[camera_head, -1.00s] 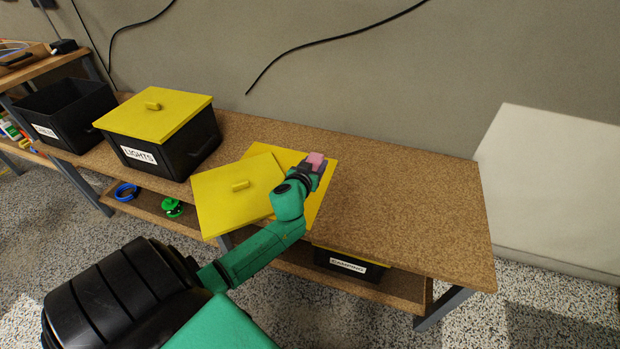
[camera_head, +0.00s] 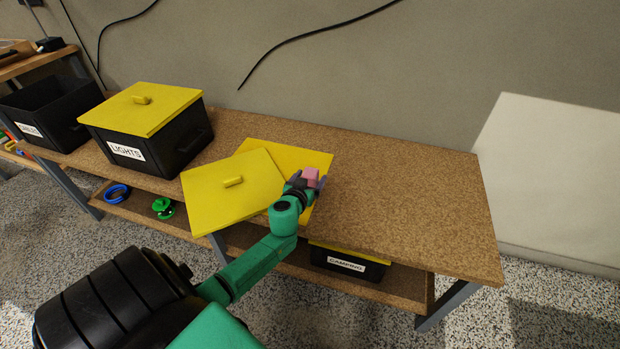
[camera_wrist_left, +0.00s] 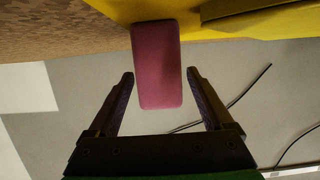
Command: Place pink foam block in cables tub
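The pink foam block (camera_head: 311,177) is at the right part of a yellow lid (camera_head: 290,155) on the bench. In the left wrist view the block (camera_wrist_left: 158,65) stands upright from the yellow surface, though its exact contact is not clear. My left gripper (camera_head: 308,181) is open around the block's free end. In the left wrist view its fingers (camera_wrist_left: 162,80) show a gap on each side of the block. The cables tub, an open black tub (camera_head: 48,132) with a hard-to-read label, stands at far left. My right gripper is out of view.
A lidded black LIGHTS tub (camera_head: 180,150) stands between the open tub and my arm. Another yellow lid (camera_head: 215,205) overlaps the first. The bench's right part (camera_head: 410,205) is clear. A CAMPING tub (camera_head: 345,265), a blue ring (camera_head: 117,193) and a green item (camera_head: 163,208) are on the lower shelf.

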